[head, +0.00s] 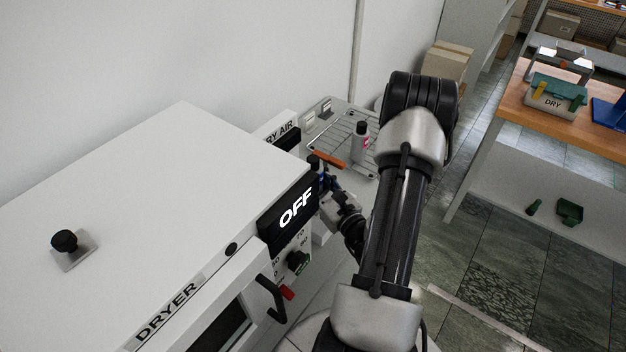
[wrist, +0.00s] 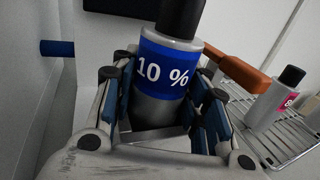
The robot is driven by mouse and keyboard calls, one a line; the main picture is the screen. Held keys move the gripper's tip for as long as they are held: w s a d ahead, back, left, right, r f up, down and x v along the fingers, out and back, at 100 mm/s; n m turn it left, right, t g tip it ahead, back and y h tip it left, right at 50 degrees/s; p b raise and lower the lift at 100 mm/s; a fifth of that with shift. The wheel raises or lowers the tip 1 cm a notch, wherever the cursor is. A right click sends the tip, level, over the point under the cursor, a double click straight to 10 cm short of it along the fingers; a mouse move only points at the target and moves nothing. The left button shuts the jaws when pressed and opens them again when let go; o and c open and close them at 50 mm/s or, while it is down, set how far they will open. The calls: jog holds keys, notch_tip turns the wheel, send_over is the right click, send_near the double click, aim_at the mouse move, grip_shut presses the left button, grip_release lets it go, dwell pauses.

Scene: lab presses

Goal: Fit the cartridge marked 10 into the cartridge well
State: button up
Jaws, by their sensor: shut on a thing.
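The cartridge marked 10 % (wrist: 165,72) has a grey body, a blue label with white print and a black cap. It stands upright, or nearly so, between the fingers of my gripper (wrist: 160,92), which is shut on it. In the head view my gripper (head: 327,188) is beside the front of the dry air unit, right of the OFF display. Only the dark cap and a bit of blue of the cartridge (head: 323,179) show there. I cannot make out the cartridge well in either view; the cartridge's lower end is hidden by my gripper.
A grey bottle-shaped cartridge with a pink label (head: 360,142) stands on a wire rack (head: 340,128); it also shows in the wrist view (wrist: 275,98). An orange handle (wrist: 238,70) is close right of my fingers. The dryer (head: 150,220) fills the left. A blue peg (wrist: 57,47) is at left.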

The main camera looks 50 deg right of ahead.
jog(key=shift+f, duration=0.25)
jog(key=o, duration=1.3)
jog(key=shift+f, duration=0.1)
jog(key=shift+s+a, duration=0.1)
jog(key=v, duration=1.1)
jog(key=shift+s+a, duration=0.1)
jog(key=shift+s, duration=0.3)
